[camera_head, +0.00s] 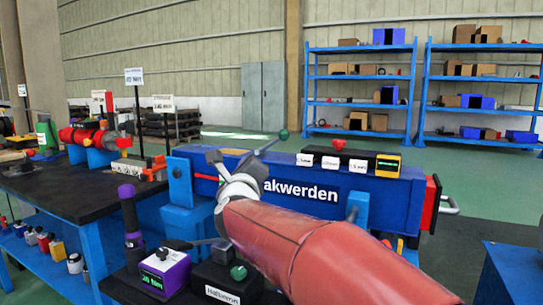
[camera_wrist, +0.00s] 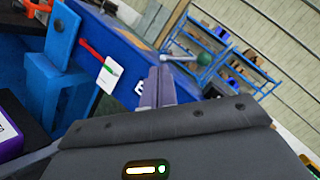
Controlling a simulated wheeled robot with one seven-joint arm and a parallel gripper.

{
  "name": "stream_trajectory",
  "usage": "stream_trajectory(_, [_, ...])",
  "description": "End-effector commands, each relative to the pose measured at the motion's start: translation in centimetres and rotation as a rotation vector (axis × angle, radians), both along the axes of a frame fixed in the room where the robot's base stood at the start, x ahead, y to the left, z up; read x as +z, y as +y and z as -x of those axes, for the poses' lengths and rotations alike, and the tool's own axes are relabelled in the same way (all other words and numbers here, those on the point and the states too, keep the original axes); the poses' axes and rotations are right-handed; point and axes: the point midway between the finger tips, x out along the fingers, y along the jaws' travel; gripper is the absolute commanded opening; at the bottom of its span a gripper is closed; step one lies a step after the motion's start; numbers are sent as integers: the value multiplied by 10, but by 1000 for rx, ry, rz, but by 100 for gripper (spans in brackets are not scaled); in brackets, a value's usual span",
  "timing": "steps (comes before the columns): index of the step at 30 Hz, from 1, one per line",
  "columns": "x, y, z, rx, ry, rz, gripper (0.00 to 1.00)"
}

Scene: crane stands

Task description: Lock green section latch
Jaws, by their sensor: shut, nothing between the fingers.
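A lever with a green ball knob (camera_head: 283,134) stands at the top of the blue beam (camera_head: 405,200) marked "akwerden". In the wrist view the green knob (camera_wrist: 202,58) is on a light rod just beyond and right of my fingertips. My gripper (camera_head: 216,158) is at the beam's upper left, with its fingers close to the lever's rod; I cannot tell whether they touch. In the wrist view my gripper (camera_wrist: 160,72) is shut and empty. The lever's base is hidden behind the gripper. A second green knob (camera_head: 238,272) is on a black box below my arm.
A black box with white labels and a red knob (camera_head: 338,144) sits on the beam. A purple box with a display (camera_head: 165,272) stands on the near bench. A black-topped bench (camera_head: 70,190) is at left. Blue shelves (camera_head: 360,90) stand at the back, with open green floor before them.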

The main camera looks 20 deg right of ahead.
Motion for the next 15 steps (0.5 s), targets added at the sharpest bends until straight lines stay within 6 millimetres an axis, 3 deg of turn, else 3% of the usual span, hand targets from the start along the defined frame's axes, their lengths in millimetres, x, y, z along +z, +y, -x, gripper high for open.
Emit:
stream_trajectory(1, [-3,-8,-10,-46,-62,-103,0])
stream_trajectory(6, [-5,-37,-24,-188,-284,-410,0])
stream_trajectory(15, [-15,-58,-27,-306,-491,-640,0])
